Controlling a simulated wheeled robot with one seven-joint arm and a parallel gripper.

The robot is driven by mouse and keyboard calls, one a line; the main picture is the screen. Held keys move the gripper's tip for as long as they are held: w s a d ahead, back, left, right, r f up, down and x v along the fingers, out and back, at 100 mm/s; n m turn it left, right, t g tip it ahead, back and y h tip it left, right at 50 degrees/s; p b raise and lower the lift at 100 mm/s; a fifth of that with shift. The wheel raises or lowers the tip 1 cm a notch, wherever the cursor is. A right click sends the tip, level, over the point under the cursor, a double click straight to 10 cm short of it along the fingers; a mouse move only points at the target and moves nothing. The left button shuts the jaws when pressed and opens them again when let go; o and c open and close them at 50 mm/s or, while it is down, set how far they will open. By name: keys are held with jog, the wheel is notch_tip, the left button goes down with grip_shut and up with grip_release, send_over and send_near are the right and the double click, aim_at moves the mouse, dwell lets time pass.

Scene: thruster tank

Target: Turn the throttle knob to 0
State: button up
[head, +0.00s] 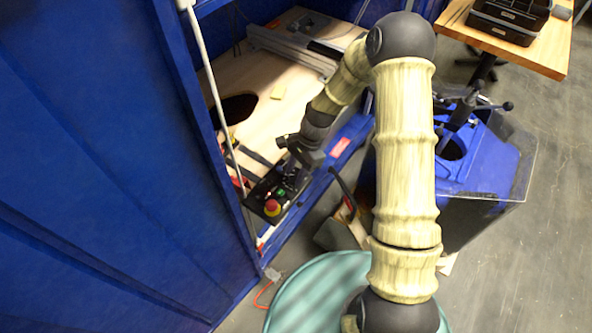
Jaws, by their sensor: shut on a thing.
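A small black control box (262,205) stands near the front edge of the wooden shelf inside the blue frame. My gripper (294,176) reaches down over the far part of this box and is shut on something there. The throttle knob itself is hidden behind my gripper, so its setting cannot be read. The fingertips are dark and small in this view.
A blue wall panel (90,150) fills the left side. A white pole (208,75) runs down beside the box. A blue bin (480,155) with a clear panel stands right of my arm. A wooden table (550,52) with black trays (505,22) is at the upper right.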

jog(key=n+h+p, duration=0.1)
jog(key=n, duration=0.1)
jog(key=n+g+p, duration=0.1)
jog(key=n, duration=0.2)
jog(key=shift+w+a+r+h, duration=0.1)
jog(key=shift+w+a+h, duration=0.05)
jog(key=shift+h, duration=0.25)
jog(key=n+h, duration=0.1)
jog(key=n, duration=0.2)
jog(key=n+h+p, duration=0.1)
jog(key=n, duration=0.1)
jog(key=shift+a+n+g+p, duration=0.1)
jog(key=shift+n+g+p, duration=0.2)
jog(key=shift+n, duration=0.1)
jog(key=n+h, duration=0.1)
jog(key=n, duration=0.1)
jog(key=n+h, duration=0.1)
jog(key=n, duration=0.2)
jog(key=shift+a+p, duration=0.15)
jog(key=shift+p, duration=0.15)
jog(key=n, duration=0.2)
jog(key=n+t+h, duration=0.1)
jog(key=n, duration=0.2)
jog(key=shift+a+t, duration=0.1)
jog(key=shift+t, duration=0.2)
jog(key=shift+n+h, duration=0.3)
jog(key=o, duration=1)
jog(key=shift+c, duration=0.2)
